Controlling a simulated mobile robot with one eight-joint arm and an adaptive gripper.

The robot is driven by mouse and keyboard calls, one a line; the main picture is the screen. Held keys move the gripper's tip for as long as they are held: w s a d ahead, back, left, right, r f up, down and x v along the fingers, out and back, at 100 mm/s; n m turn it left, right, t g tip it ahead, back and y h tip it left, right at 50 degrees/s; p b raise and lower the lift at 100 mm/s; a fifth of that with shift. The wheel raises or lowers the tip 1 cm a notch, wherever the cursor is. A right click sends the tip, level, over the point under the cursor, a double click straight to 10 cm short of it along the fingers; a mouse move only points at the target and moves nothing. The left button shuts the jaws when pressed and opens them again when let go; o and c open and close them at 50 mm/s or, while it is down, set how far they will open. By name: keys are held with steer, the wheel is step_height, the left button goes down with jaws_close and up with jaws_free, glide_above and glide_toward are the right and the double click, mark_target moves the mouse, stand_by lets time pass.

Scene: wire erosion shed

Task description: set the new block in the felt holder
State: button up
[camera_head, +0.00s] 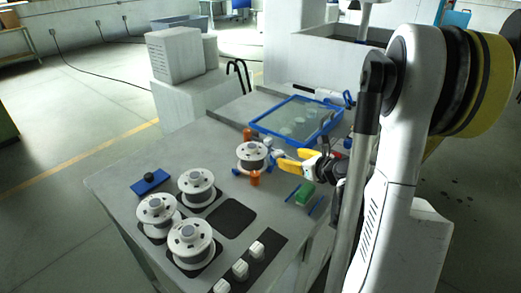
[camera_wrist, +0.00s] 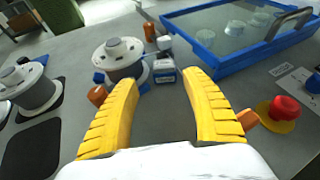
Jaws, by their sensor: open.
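My gripper (camera_head: 276,161) has yellow fingers, open and spread with nothing between them; they also show in the wrist view (camera_wrist: 160,85). It is over the table, right of a white spool (camera_head: 252,155) on a blue support, which shows ahead and left in the wrist view (camera_wrist: 122,56). A green block (camera_head: 305,193) lies on the table between two thin blue strips (camera_head: 293,192), just in front of my gripper in the head view and apart from it. It does not show in the wrist view. I cannot tell for certain which things are the new block and the felt holder.
A blue-framed clear-topped tray (camera_head: 257,127) stands behind my gripper. A red button (camera_wrist: 285,108) is at right. Small orange pieces (camera_head: 255,179) flank the spool. Several spools (camera_head: 190,240), a blue pad (camera_head: 150,184) and white knobs (camera_head: 240,269) fill the left and front. An empty dark square (camera_head: 231,217) lies between.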

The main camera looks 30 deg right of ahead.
mark_target(280, 154)
steer(key=shift+s+d+f+m, duration=0.1)
steer(key=shift+d+f+m, duration=0.1)
steer(key=shift+d+m, duration=0.3)
steer(key=shift+w+f, duration=0.15)
steer(key=shift+w, duration=0.05)
steer(key=b+x, duration=0.3)
steer(key=x, duration=0.7)
steer(key=shift+w+a+b, duration=0.1)
steer(key=shift+w+b, duration=0.1)
steer(key=shift+b, duration=0.15)
steer(key=shift+c, duration=0.5)
steer(key=c, duration=1)
steer(key=shift+o, duration=0.2)
steer(key=shift+s, duration=0.1)
